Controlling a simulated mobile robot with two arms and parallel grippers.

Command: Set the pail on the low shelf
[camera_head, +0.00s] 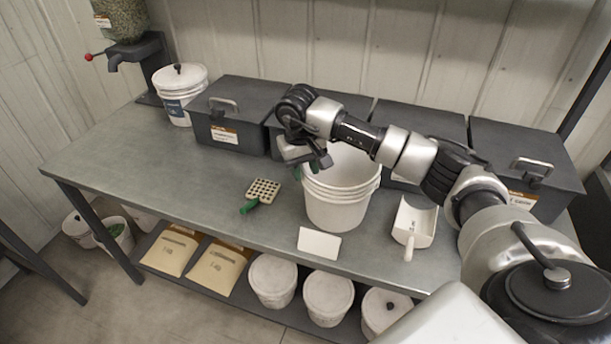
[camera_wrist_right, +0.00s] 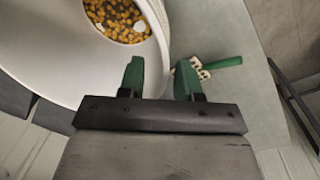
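The white pail (camera_head: 338,212) stands upright on the grey workbench, right of the middle. My right gripper (camera_head: 308,167) is at the pail's left rim. Its green fingertips (camera_wrist_right: 160,78) are apart, one over the inside of the pail and one outside, with the wall seen between them; contact cannot be told. The low shelf (camera_head: 150,243) runs under the bench and holds bags and lidded tubs. My left gripper is not in view.
A green-handled grid tool (camera_head: 262,191), a white card (camera_head: 319,243) and a white scoop (camera_head: 414,224) lie around the pail. Dark bins (camera_head: 235,112) line the back. Two paper bags (camera_head: 215,268) and several white tubs (camera_head: 328,296) crowd the shelf. The bench's left part is clear.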

